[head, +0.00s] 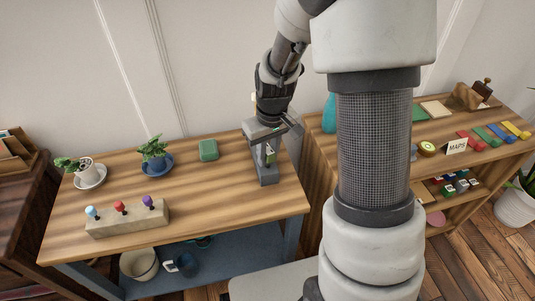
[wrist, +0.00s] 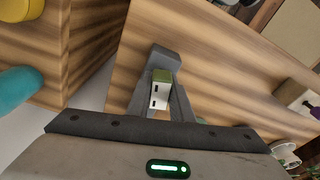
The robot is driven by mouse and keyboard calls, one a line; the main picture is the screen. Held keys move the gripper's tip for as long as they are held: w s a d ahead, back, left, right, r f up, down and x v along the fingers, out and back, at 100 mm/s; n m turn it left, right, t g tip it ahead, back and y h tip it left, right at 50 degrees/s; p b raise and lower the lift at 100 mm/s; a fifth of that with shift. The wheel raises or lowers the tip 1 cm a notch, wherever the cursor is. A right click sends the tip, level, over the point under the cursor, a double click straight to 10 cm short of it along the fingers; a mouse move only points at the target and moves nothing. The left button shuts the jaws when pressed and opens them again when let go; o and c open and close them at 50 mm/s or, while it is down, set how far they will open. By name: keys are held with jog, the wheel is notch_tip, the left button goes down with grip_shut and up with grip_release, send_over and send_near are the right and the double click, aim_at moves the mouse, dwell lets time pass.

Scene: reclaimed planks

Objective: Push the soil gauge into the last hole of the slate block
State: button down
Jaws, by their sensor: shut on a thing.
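My gripper (head: 267,158) is low over the right part of the near table, shut on a small green-topped piece that appears to be the soil gauge (head: 271,156). In the wrist view the gauge (wrist: 161,90) shows a green end and a pale face with dark marks between the fingers. A grey block (head: 269,179), which looks like the slate block, is directly below the fingers; it also shows in the wrist view (wrist: 167,57). The fingers and gauge cover much of it. I cannot see its holes or whether the gauge's lower end is in one.
A beige block (head: 127,219) with blue, red and purple knobs stands front left. The table's middle is clear. Shelves with a MAPS sign (head: 457,146) are at right.

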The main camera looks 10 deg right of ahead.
jog(key=shift+f, duration=0.25)
jog(key=c, duration=1.5)
grip_release()
jog(key=shift+r, duration=0.15)
jog(key=r+p, duration=0.1)
jog(key=r, duration=0.4)
jog(key=s+r+p, duration=0.1)
jog(key=r, duration=0.5)
jog(key=s+r+p, duration=0.1)
jog(key=r, duration=0.5)
jog(key=shift+d+p, duration=0.25)
jog(key=shift+p, duration=0.05)
jog(key=shift+r, duration=0.1)
jog(key=shift+r+p, duration=3.75)
jog(key=shift+r, duration=0.7)
